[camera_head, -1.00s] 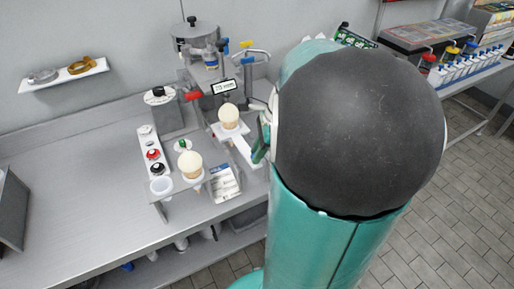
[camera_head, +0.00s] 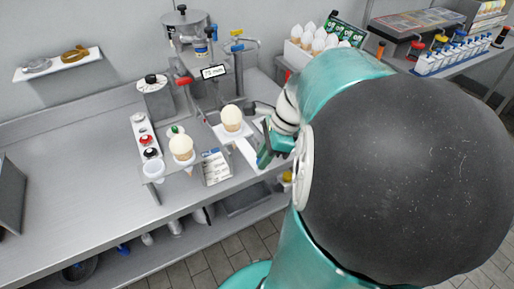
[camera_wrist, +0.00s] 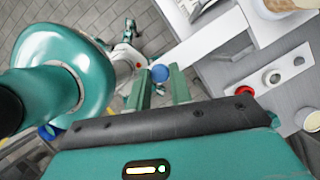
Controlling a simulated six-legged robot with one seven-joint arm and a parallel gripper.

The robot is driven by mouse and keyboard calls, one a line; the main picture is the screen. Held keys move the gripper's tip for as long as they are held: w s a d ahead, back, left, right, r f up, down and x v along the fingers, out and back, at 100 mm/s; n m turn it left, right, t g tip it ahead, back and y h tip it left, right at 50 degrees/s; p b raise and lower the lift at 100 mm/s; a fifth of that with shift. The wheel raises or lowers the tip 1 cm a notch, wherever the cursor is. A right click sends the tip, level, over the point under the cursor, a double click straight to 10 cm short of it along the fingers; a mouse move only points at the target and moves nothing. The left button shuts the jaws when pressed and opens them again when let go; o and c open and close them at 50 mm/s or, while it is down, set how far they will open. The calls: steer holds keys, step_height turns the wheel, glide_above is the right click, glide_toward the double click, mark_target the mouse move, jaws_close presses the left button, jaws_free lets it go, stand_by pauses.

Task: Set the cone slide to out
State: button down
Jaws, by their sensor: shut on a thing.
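The cone slide is a white bar (camera_head: 246,151) with a plate under a cone topped with pale ice cream (camera_head: 232,118). It projects from beneath the machine (camera_head: 198,62) toward the counter's front edge. In the wrist view the bar (camera_wrist: 205,45) runs from the plate at upper right to a blue knob (camera_wrist: 160,73) at its end. My gripper (camera_wrist: 160,88) is shut on this knob, with a green finger on each side. In the head view my gripper (camera_head: 268,148) is at the bar's outer end, partly hidden by my arm.
A second filled cone (camera_head: 182,149) stands in a holder left of the slide, beside a printed card (camera_head: 215,167). A strip with red and black knobs (camera_head: 146,138) lies farther left. A box of cones (camera_head: 318,42) stands behind my arm.

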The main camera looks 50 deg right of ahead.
steer(key=shift+s, duration=0.25)
steer(key=c, duration=1.6)
jaws_free()
steer(key=shift+s, duration=0.1)
steer(key=o, duration=0.3)
steer(key=shift+s+r, duration=0.1)
steer(key=shift+s, duration=0.1)
steer(key=shift+o, duration=0.2)
steer(key=shift+w, duration=0.35)
steer(key=shift+s, duration=0.25)
steer(key=shift+w+d+r, duration=0.1)
steer(key=shift+r, duration=0.2)
steer(key=v, duration=1.3)
